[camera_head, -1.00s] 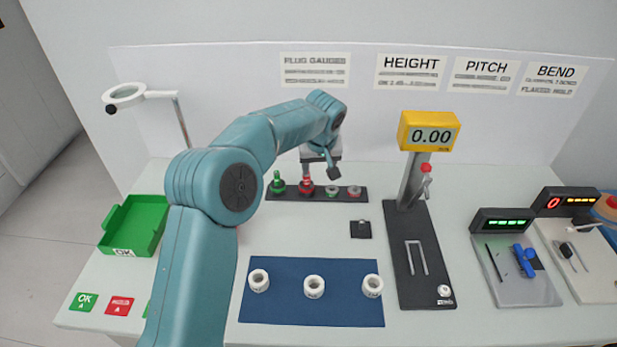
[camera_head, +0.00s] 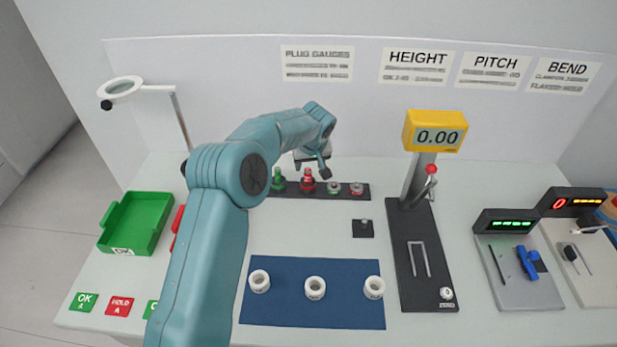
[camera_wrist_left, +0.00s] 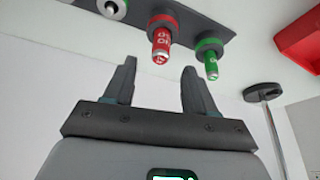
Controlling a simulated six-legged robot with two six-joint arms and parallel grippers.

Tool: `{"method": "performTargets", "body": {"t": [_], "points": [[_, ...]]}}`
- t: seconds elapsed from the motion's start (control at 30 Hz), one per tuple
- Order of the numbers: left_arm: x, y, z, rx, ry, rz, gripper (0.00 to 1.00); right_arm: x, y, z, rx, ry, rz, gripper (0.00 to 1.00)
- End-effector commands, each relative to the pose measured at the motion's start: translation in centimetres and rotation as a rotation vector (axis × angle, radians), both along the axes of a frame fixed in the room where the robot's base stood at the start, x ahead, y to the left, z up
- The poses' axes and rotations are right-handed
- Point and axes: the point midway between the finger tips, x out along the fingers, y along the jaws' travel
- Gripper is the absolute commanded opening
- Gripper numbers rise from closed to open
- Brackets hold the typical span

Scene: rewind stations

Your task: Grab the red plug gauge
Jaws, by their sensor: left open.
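The red plug gauge (camera_head: 308,182) stands upright in the dark rack (camera_head: 278,197) at the back of the table, between the green gauge (camera_head: 279,180) and a grey-topped piece. In the left wrist view the red plug gauge (camera_wrist_left: 162,36) lies just beyond my fingertips, roughly in line with the gap between them. My left gripper (camera_head: 314,169) is close behind and above the red gauge in the head view, partly hidden by its own wrist. The left wrist view shows the left gripper (camera_wrist_left: 158,63) open and empty, with the green gauge (camera_wrist_left: 209,55) to the right. My right gripper is out of view.
A blue mat (camera_head: 335,318) with several white rings lies in front. The height gauge base (camera_head: 419,283) is right of the rack. A green tray (camera_head: 158,231) is at left, with a red tray (camera_head: 178,222) partly behind my arm. A magnifier lamp (camera_head: 180,118) stands back left.

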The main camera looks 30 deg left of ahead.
Motion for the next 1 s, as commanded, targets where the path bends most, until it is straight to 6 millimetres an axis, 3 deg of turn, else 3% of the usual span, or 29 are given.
{"method": "performTargets", "body": {"t": [0.4,0.67,0.83,1.0], "points": [[1.7,1.4,-4.7,0.001,0.001,-0.001,0.56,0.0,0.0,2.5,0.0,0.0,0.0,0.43],[1.8,1.5,-5.1,0.001,-0.002,-0.001,0.56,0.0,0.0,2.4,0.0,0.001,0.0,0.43],[1.8,1.5,-5.1,0.001,0.0,-0.001,0.04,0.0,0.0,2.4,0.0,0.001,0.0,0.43],[1.8,1.5,-5.1,0.001,-0.002,0.0,0.0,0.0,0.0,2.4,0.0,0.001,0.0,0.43]]}}
